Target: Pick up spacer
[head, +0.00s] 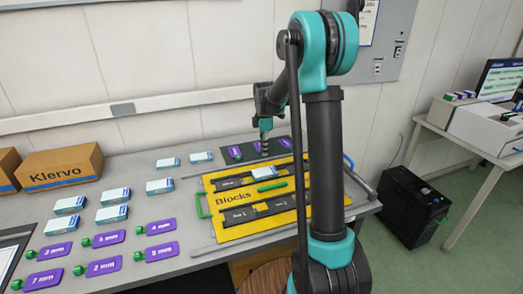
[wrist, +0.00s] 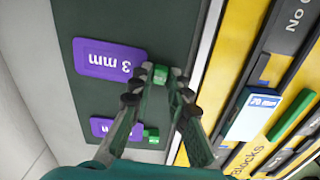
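A purple spacer marked 3 mm, with a green knob, shows in the wrist view (wrist: 110,58). My gripper (wrist: 160,76) has its fingertips on both sides of that knob, and they appear shut on it. In the head view my gripper (head: 265,130) points down over the dark mat (head: 222,157) at the back of the table. I cannot tell whether the spacer touches the mat. A second purple spacer (wrist: 108,128) with a green knob lies below it in the wrist view, partly behind my finger.
A yellow Blocks board (head: 228,230) with slots and a green handle lies beside the mat. More purple spacers (head: 104,267) and small blue-white boxes (head: 112,213) lie on the table at left. A Klervo carton (head: 62,168) stands behind them.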

